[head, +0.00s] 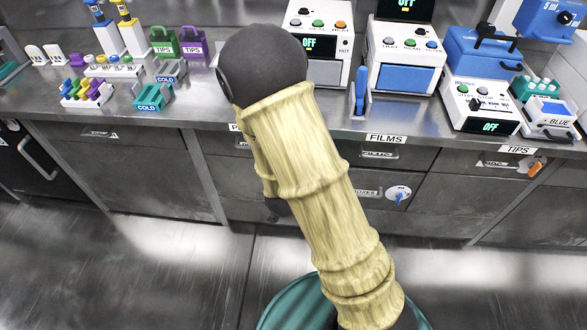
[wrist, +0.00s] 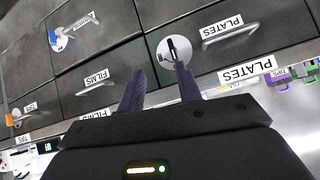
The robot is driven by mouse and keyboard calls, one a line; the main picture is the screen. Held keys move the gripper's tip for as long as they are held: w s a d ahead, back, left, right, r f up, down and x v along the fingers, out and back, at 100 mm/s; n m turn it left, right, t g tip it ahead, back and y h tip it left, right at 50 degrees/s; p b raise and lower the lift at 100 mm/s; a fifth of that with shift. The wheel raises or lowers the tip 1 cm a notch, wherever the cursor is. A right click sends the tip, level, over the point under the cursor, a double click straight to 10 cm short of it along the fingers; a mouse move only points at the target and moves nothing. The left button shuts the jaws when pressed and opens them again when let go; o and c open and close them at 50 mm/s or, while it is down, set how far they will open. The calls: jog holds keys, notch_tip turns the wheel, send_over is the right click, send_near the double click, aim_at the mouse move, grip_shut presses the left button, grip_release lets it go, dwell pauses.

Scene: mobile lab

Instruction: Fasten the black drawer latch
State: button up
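The black drawer latch (wrist: 172,48) shows in the wrist view as a small black lever on a round white disc, on a drawer front beside the PLATES drawer handle (wrist: 230,34). My gripper (wrist: 160,72) is open and empty, with its two purple fingers apart. The right fingertip is just below the latch lever in the picture; I cannot tell whether it touches. The left finger is off to the left of the disc. In the head view my arm hides the latch and most of the gripper. The drawers around the latch look shut.
A blue latch on a white disc (head: 398,195) sits on a lower drawer to the right. An orange latch (head: 536,166) is by the TIPS drawer. The steel counter (head: 345,118) above holds instruments and racks. The floor in front is clear.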

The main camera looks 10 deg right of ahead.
notch_tip(320, 180, down, 10)
jog(key=a+n+t+h+b, duration=0.1)
jog(key=n+t+h+b, duration=0.1)
jog(key=t+b, duration=0.5)
jog(key=b, duration=0.3)
jog(key=shift+a+t+h, duration=0.3)
jog(key=shift+a+t, duration=0.05)
jog(key=shift+t, duration=0.05)
jog(key=shift+f+b, duration=0.1)
jog(key=shift+b, duration=0.2)
jog(key=b+x, duration=0.2)
jog(key=b, duration=0.3)
jog(key=b+x, duration=0.3)
jog(key=b, duration=0.2)
jog(key=shift+w+d+f+b, duration=0.1)
jog(key=shift+w+f+b, duration=0.15)
jog(key=shift+b, duration=0.15)
jog(key=b+x, duration=0.2)
jog(key=x, duration=0.9)
jog(key=shift+w+r, duration=0.25)
jog(key=shift+w, duration=0.1)
